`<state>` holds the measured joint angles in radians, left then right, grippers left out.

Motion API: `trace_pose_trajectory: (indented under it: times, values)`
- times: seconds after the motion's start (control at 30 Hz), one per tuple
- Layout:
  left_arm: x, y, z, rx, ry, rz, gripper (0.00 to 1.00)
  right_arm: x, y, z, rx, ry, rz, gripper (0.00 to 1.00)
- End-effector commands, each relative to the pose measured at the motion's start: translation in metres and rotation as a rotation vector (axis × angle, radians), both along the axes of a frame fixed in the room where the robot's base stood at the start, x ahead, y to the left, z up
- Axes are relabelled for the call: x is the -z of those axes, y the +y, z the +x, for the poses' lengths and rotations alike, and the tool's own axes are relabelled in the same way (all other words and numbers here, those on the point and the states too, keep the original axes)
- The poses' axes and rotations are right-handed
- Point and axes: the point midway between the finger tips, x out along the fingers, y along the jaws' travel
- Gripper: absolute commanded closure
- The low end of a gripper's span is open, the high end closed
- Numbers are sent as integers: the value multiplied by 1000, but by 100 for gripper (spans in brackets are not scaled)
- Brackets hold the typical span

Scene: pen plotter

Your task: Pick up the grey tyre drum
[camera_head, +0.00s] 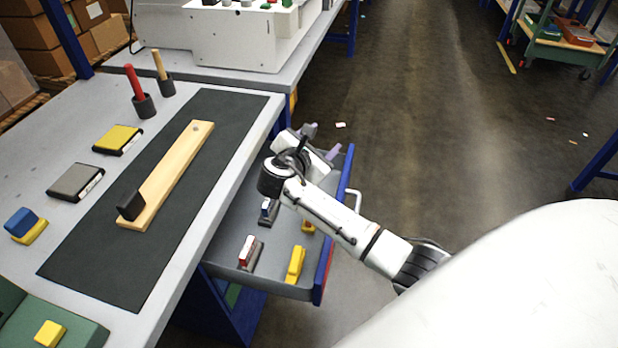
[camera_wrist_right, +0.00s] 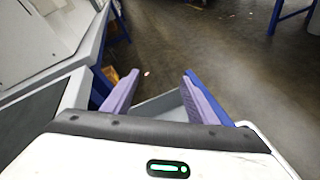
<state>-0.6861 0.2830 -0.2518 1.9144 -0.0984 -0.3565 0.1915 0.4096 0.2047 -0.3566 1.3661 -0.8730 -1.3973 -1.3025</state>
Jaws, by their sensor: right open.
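I cannot make out anything that is clearly a grey tyre drum in either view. Small grey, red and green pieces (camera_head: 264,4) stand on the white machine at the top edge, too cut off to tell their form. My right gripper (camera_head: 321,142) is above the far end of the open drawer, right of the bench. In the right wrist view its two purple fingers (camera_wrist_right: 158,98) are spread wide with nothing between them. My left gripper is in neither view.
The open drawer (camera_head: 282,287) holds several small stamp-like items. On the bench, a dark mat (camera_head: 105,265) bears a wooden board (camera_head: 172,180) with a black block (camera_head: 130,205). Two dark cups (camera_head: 144,106) hold sticks. The floor at right is mostly clear.

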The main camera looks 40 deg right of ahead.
Motion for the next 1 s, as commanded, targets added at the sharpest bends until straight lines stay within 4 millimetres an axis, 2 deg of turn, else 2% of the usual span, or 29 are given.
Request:
trace_pose_trajectory:
  times: [0.03, 0.1, 0.2, 0.3, 0.37, 0.53, 0.77, 1.0]
  values:
    - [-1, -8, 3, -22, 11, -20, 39, 27, 32, -12, -36, 104, -10, 47]
    - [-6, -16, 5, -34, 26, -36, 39, 48, 67, -27, -80, 224, -32, 47]
    - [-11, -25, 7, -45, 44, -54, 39, 66, 104, -44, -131, 348, -57, 47]
    - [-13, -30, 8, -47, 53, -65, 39, 76, 121, -54, -162, 419, -73, 47]
    - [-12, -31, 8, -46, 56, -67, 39, 81, 122, -54, -167, 438, -78, 47]
    - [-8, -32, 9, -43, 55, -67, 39, 95, 102, -43, -167, 444, -82, 47]
    - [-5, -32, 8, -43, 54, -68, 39, 104, 87, -34, -171, 442, -79, 47]
    - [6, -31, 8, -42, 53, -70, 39, 123, 63, -17, -168, 442, -79, 47]
